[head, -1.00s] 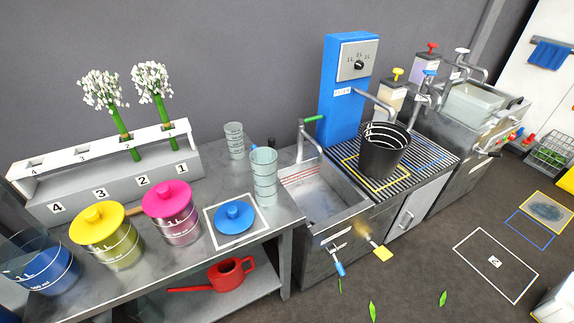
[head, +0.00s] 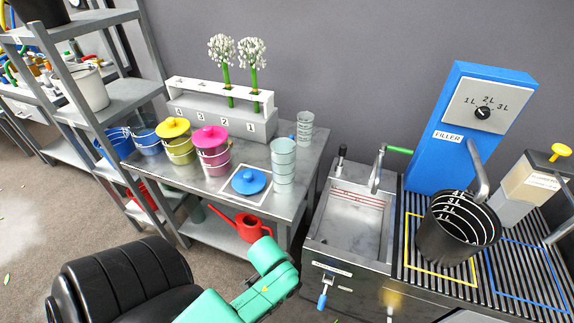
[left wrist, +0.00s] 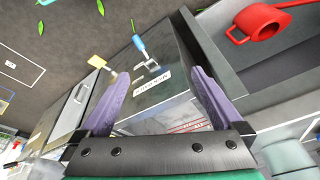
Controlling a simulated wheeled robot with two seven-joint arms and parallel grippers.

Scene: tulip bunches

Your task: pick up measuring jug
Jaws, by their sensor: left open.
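Two clear, ringed, jug-like vessels stand upright on the metal bench in the head view: a nearer, larger one (head: 283,160) and a farther one (head: 305,128) behind it. I cannot tell which is the measuring jug. A pale green, partly cut-off shape (left wrist: 290,160) at the lower right of the left wrist view may be the nearer one. My left gripper (left wrist: 155,72) is open and empty, its purple fingers in front of the sink cabinet. In the head view only my green left arm shows, low in front of the bench. My right gripper is out of view.
A blue lid (head: 249,181), pink-lidded pot (head: 213,155) and yellow-lidded pot (head: 178,145) share the bench (head: 292,205). A red watering can (head: 250,228) sits on the shelf below. The sink (head: 350,218) and black bucket (head: 445,245) stand to the right.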

